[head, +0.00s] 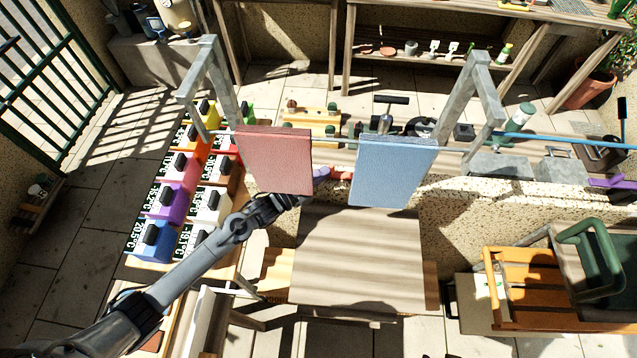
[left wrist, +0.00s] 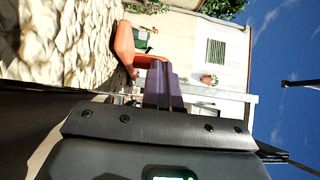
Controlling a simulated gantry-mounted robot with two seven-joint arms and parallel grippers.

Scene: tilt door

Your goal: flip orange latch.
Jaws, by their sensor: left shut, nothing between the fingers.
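The red panel (head: 275,160) and the blue panel (head: 392,170) hang side by side from a bar between two grey metal posts. A small orange piece, which looks like the orange latch (head: 341,175), shows in the gap between them. In the left wrist view, the orange latch (left wrist: 124,46) is just beyond my fingertips; I cannot tell whether they touch. My left gripper (head: 303,200) is at the lower right edge of the red panel. Its fingers are shut and empty, and they show in the left wrist view (left wrist: 163,88). My right gripper is not in view.
A wooden table (head: 360,262) stands below the panels. Colored boxes with temperature labels (head: 170,203) line the left bench. An orange slatted crate (head: 540,270) and a green handled container (head: 597,260) are at the right. Tools and a hammer (head: 387,112) lie behind the panels.

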